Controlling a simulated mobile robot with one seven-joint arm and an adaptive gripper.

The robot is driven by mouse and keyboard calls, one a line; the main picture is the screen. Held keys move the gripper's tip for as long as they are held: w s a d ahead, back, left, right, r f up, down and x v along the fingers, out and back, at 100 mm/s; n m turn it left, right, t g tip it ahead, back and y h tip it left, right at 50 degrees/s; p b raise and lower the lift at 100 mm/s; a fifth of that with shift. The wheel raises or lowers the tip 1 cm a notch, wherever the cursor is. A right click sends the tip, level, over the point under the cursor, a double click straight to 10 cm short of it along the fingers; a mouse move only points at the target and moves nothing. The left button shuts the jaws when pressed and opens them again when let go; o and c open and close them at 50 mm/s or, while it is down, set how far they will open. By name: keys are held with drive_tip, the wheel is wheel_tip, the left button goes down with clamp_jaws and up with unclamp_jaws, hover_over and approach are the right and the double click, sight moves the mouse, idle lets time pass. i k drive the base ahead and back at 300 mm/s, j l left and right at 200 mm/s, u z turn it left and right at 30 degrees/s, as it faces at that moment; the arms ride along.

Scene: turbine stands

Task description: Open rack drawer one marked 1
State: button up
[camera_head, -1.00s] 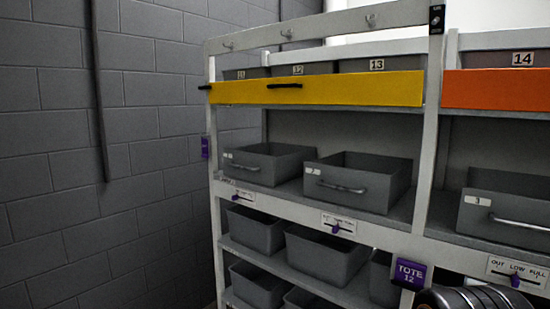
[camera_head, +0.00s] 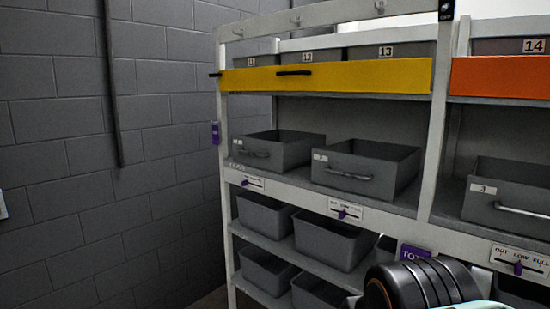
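Several grey open-topped drawers sit on the middle shelf of the rack. The leftmost drawer (camera_head: 275,150) has a bar handle on its front and a small label too small to read; it is probably drawer one. The middle drawer (camera_head: 365,168) stands beside it, with a handle and an unreadable label. My gripper is not in view; only a dark, ribbed part of my arm with an orange ring shows at the lower right.
Yellow (camera_head: 340,77) and orange (camera_head: 500,78) panels cross the rack above, below bins marked 11 to 14. Grey totes (camera_head: 330,240) fill the lower shelves. A purple tote sign (camera_head: 415,254) is partly hidden by my arm. A grey block wall (camera_head: 60,150) stands at the left.

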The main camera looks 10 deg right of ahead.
sight(281, 151)
drive_tip(key=i+u, duration=0.2)
drive_tip(key=i, duration=0.3)
drive_tip(key=i+l+u, duration=0.2)
drive_tip(key=i, duration=0.3)
drive_tip(key=i+l+u, duration=0.15)
drive_tip(key=i, duration=0.35)
drive_tip(key=i+l+u, duration=0.2)
drive_tip(key=i, duration=0.3)
